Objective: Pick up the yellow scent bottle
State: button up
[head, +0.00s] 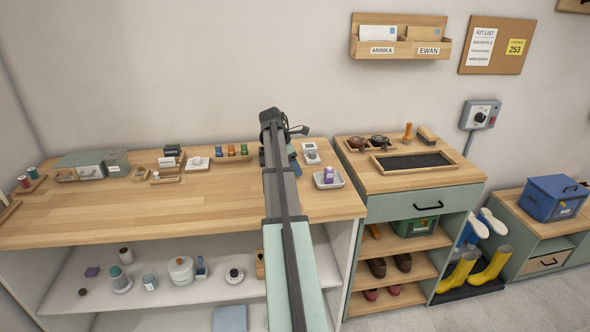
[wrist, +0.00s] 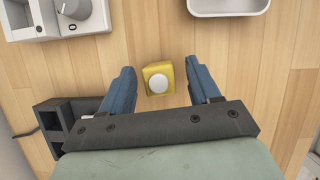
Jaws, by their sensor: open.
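The yellow scent bottle (wrist: 158,79) stands on the wooden table in the wrist view, with a round white top facing the camera. My gripper (wrist: 158,82) is open, with one blue finger to the left of the bottle and one to the right. Gaps show between the bottle and both fingers. In the head view my gripper (head: 285,135) is at the far end of my arm over the table, and the arm hides the yellow bottle.
A grey device with a knob (wrist: 70,12) lies at the upper left in the wrist view. A white tray (wrist: 229,11) is at the upper right; in the head view this tray (head: 336,184) holds a purple bottle (head: 328,174). Bare wooden tabletop (head: 190,215) lies left of my arm.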

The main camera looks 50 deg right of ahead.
jog(key=shift+s+d+f, duration=0.1)
jog(key=shift+f, duration=0.35)
jog(key=shift+c, duration=0.3)
jog(key=c, duration=1)
jog(key=shift+r, duration=0.15)
